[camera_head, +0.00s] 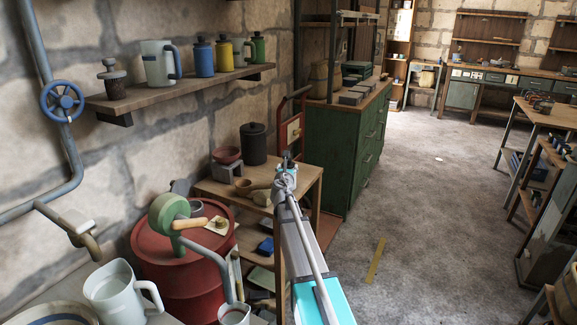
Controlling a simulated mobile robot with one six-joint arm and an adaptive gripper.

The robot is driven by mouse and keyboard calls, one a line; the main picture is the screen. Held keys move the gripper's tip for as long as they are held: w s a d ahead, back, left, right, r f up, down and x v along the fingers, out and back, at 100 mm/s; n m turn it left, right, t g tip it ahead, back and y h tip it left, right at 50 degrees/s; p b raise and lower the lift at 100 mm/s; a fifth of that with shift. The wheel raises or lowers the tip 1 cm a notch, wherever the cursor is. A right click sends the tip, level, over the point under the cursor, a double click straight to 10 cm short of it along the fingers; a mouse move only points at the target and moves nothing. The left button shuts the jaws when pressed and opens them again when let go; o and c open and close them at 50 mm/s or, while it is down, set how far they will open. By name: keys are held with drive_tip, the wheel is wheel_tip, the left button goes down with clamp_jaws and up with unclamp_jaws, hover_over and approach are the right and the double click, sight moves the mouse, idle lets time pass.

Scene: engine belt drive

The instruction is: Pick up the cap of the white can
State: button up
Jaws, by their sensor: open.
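I cannot clearly make out a white can with a cap. The closest things are a pale jug (160,64) with a blue-grey handle on the wall shelf and an open-topped white jug (116,296) at the lower left. A smaller pale vessel (239,51) stands between the yellow and green bottles on the shelf. I see no distinct cap on any of these. My gripper (286,163) is open, small in the picture, at the far end of my arm. It appears over or in front of the small wooden table, apart from these vessels.
The wall shelf (125,102) also holds blue, yellow and green bottles. A red drum (178,272) stands at the lower left with a green tool on top. The small wooden table (309,178) bears a dark lidded pot (253,144) and bowls.

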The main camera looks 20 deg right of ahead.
sight(289, 163)
drive_tip(key=shift+r+x, duration=0.2)
drive_tip(key=shift+x, duration=1.1)
drive_tip(key=shift+r+x, duration=0.2)
drive_tip(key=shift+x, duration=1.1)
drive_tip(key=c, duration=0.9)
